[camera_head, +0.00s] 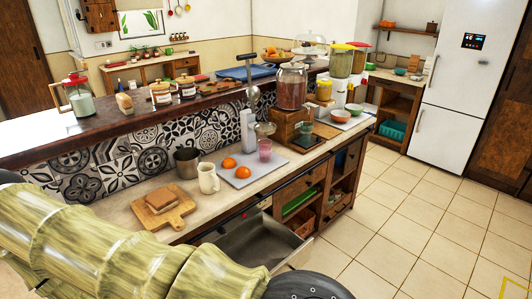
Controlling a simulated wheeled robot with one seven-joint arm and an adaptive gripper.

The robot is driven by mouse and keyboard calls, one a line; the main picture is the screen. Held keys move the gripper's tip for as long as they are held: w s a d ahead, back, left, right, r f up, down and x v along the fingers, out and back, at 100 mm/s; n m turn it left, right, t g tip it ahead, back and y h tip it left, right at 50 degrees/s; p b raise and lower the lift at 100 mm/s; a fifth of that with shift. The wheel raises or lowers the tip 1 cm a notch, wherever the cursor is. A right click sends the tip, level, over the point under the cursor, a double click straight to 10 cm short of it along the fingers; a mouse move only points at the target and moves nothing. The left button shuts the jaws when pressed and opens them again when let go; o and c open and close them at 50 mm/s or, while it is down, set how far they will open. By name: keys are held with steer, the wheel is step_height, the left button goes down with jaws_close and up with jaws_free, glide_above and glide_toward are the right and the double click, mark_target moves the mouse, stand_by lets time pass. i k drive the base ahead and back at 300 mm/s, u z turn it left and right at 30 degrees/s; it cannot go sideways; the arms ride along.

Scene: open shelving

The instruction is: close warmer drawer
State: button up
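The warmer drawer (257,241) is under the counter in the lower middle. It is pulled out, and its grey metal inside shows. The near left of the drawer is hidden behind my arm. My thick, green-streaked arm crosses the lower left of the picture, with a dark round part of it at the bottom edge. My gripper's fingers are not in view, so I cannot tell where they are relative to the drawer.
On the counter (120,213) stand a cutting board with bread (163,205), a cream jug (208,178) and a grey tray with oranges (243,172). Open shelves (303,198) are right of the drawer. The tiled floor (400,225) on the right is clear.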

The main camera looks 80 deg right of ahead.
mark_target(262, 241)
steer(key=i, duration=0.25)
steer(key=z, duration=2.75)
